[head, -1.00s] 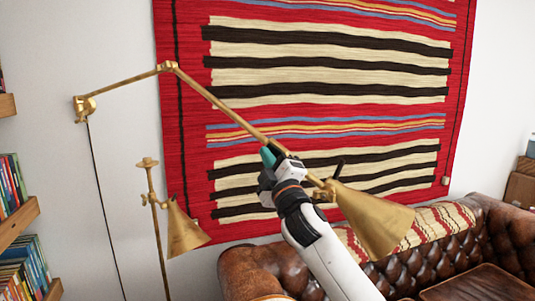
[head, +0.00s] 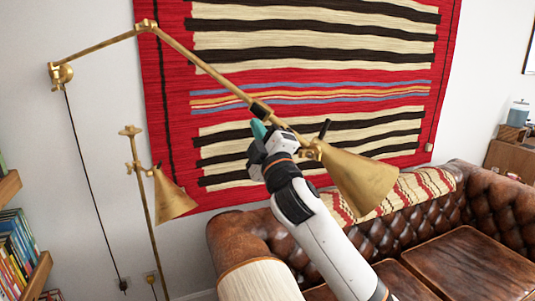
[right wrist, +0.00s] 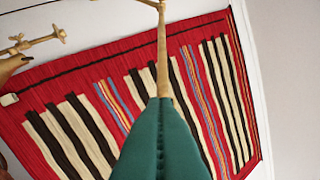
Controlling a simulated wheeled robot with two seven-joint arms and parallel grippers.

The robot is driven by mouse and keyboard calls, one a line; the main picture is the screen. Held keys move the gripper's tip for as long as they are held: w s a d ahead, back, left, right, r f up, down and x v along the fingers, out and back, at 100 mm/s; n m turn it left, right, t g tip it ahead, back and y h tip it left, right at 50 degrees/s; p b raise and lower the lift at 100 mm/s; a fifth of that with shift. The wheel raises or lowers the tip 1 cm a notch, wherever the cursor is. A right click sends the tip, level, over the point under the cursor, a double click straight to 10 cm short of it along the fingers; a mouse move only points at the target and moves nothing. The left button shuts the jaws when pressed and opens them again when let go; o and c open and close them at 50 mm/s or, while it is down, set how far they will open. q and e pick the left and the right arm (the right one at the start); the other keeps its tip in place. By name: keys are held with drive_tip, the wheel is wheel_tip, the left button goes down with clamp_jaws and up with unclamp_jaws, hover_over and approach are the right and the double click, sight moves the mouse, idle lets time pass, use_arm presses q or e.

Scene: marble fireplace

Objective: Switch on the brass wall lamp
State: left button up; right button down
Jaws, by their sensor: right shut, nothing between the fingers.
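The brass wall lamp has its wall mount (head: 60,74) at the upper left in the head view. Its long jointed arm slopes down to the right to a cone-shaped brass shade (head: 358,182). A black sleeve (head: 262,109) sits on the arm, and a dark peg (head: 325,128) stands near the shade joint. No glow shows; the shade's inside is hidden. My right gripper (head: 258,130), teal-fingered, is shut and empty just below the sleeve; I cannot tell whether it touches. In the right wrist view the shut fingers (right wrist: 163,140) overlap a brass rod (right wrist: 162,50). My left gripper is out of view.
A smaller brass lamp on a stand (head: 172,193) is at the left. A striped red rug (head: 165,120) hangs on the wall behind. A brown leather sofa (head: 455,225) fills the lower right. Shelves of books (head: 20,245) stand at the left edge.

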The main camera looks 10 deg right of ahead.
drive_tip(key=b+v, duration=0.1)
drive_tip(key=v, duration=0.6)
drive_tip(key=shift+b, duration=0.4)
drive_tip(key=shift+s+f, duration=0.1)
